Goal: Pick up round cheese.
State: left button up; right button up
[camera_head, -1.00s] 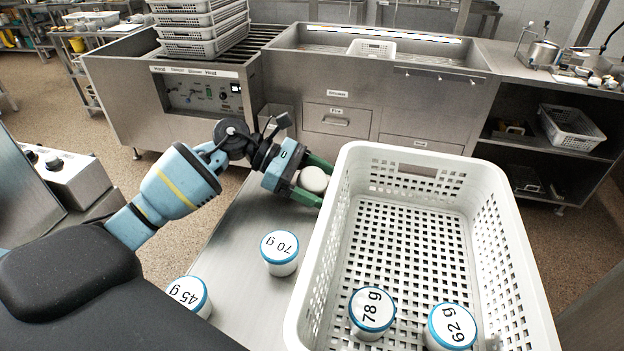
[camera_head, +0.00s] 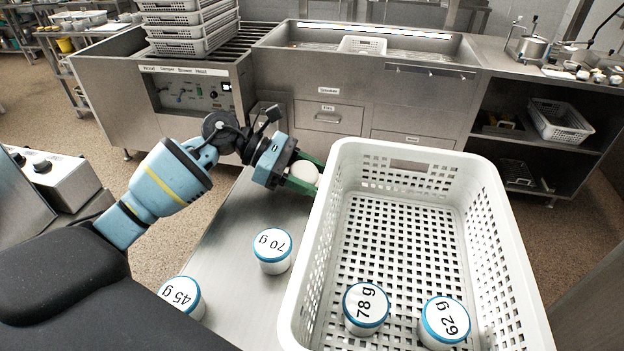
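The round cheese (camera_head: 303,174) is small and white and sits at the far end of the steel table, close to the left outer wall of the white perforated basket. My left gripper (camera_head: 306,175) has its green fingers on both sides of the cheese, and they look closed against it. The cheese appears at table height; I cannot tell whether it is lifted. My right gripper is not in view.
The white basket (camera_head: 338,215) holds two blue-rimmed tubs, marked 78 g (camera_head: 366,308) and 62 g (camera_head: 444,322). Tubs marked 70 g (camera_head: 272,251) and 45 g (camera_head: 182,297) stand left of it on the steel table (camera_head: 237,215). Some table between them is clear.

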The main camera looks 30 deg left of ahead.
aim_at(313, 173)
pick_arm(q)
notch_tip(313, 173, up, 17)
dwell(0.6)
